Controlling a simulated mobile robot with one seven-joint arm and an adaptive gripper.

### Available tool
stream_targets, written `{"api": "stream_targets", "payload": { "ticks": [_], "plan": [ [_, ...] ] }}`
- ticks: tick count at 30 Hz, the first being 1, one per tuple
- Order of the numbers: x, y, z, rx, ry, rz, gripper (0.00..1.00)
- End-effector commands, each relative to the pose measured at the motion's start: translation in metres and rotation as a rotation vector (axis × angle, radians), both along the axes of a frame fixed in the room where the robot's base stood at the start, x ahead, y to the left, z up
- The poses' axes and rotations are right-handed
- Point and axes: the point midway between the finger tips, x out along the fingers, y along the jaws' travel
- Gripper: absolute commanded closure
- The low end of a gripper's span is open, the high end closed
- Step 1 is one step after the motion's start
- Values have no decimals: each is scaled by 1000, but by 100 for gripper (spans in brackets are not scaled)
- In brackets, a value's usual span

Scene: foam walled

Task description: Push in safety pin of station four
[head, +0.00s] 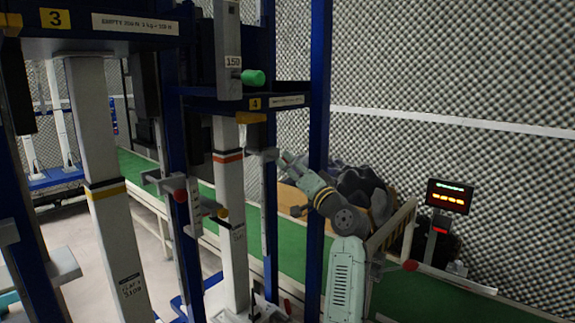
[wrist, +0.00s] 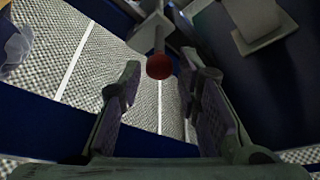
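Station four carries a yellow number plate (head: 255,103) on its blue cross beam, with a pale column (head: 229,190) below it. My gripper (head: 286,160) is at the right of this column, close to a small grey block (head: 266,154). In the wrist view my gripper (wrist: 160,105) is open. A dark red ball knob (wrist: 159,66) on a thin grey rod shows between and just beyond the fingertips. The fingers appear apart from it, with a gap on both sides. I cannot make out this knob in the head view, nor how deep its rod sits.
A blue upright (head: 318,120) stands close to my arm. A green knob (head: 252,77) sticks out above the plate. Another red knob (head: 180,196) is at the left of the column. Station three (head: 55,18) is further left. A lit display (head: 449,196) stands at the right.

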Motion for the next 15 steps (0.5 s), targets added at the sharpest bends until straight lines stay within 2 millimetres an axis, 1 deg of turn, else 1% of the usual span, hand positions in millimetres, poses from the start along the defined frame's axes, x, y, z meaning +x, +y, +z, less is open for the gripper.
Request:
{"api": "stream_targets", "payload": {
  "ticks": [1,9,15],
  "plan": [
    [-8,-8,-4,0,0,-4,69],
    [-52,-41,-19,0,0,-3,69],
    [-72,-55,-26,0,1,-1,69]
  ]
}}
